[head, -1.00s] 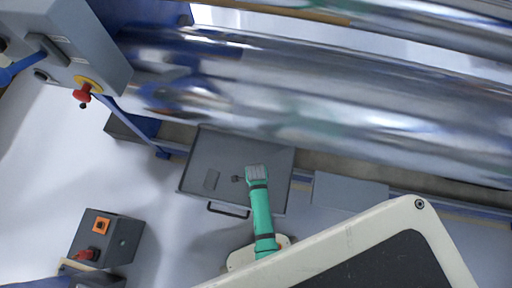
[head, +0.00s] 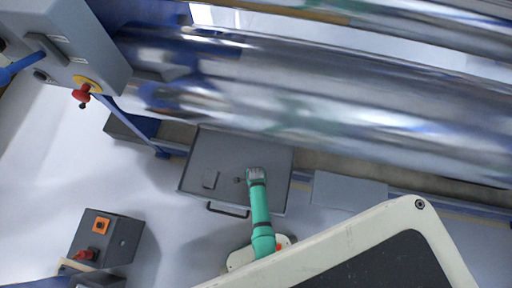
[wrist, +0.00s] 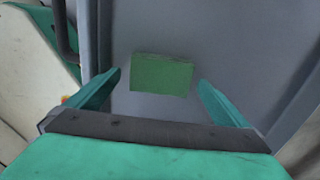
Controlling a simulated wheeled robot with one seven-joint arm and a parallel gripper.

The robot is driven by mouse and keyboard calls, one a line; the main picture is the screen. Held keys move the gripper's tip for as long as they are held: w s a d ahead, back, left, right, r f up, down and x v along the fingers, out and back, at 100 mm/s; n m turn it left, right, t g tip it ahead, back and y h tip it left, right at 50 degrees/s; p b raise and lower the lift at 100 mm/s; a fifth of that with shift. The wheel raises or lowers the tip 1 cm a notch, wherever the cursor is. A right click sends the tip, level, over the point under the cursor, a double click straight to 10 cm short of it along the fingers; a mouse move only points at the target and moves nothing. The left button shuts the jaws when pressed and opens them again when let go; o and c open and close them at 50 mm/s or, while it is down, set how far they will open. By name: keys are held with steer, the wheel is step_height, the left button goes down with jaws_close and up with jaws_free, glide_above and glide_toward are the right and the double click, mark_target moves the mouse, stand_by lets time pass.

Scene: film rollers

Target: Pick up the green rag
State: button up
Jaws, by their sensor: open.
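The green rag (wrist: 162,75) shows in the wrist view as a small block-like green piece on a grey surface. It lies ahead of my gripper (wrist: 160,78), between the lines of its two teal fingers. The fingers are spread apart with nothing held between them. In the head view my gripper (head: 257,174) is over the grey tray-like panel (head: 225,150) at the foot of the rollers. I cannot make out the rag there; my arm may hide it.
Large shiny rollers (head: 300,90) run across just beyond the panel. A grey control box with a red button (head: 82,94) stands at upper left. A smaller dark box (head: 122,238) is at lower left. White floor between them is clear.

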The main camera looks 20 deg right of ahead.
steer(key=shift+f, duration=0.55)
steer(key=shift+c, duration=0.6)
steer(key=c, duration=1)
